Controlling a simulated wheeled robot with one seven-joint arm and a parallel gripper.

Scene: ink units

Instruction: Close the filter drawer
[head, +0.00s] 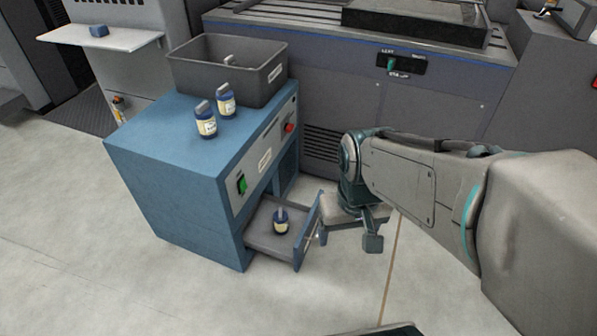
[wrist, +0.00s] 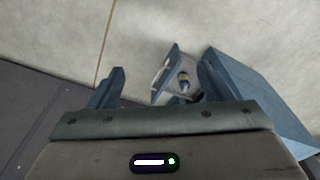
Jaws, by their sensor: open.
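The filter drawer (head: 262,243) is pulled out at the bottom of a blue cabinet (head: 178,180), with a blue front panel and a handle. A small dark blue bottle with a pale label (head: 281,221) stands inside it. My gripper (head: 345,240) is open and empty, close to the right of the drawer front in the head view; I cannot tell whether it touches. In the wrist view the drawer (wrist: 165,75) and its bottle (wrist: 184,80) show beyond and between the open fingers (wrist: 155,85). The cabinet (wrist: 262,105) shows at the right there.
A large grey machine (head: 400,120) stands behind. A white shelf (head: 100,38) with a blue block is at the upper left. The floor in front is clear.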

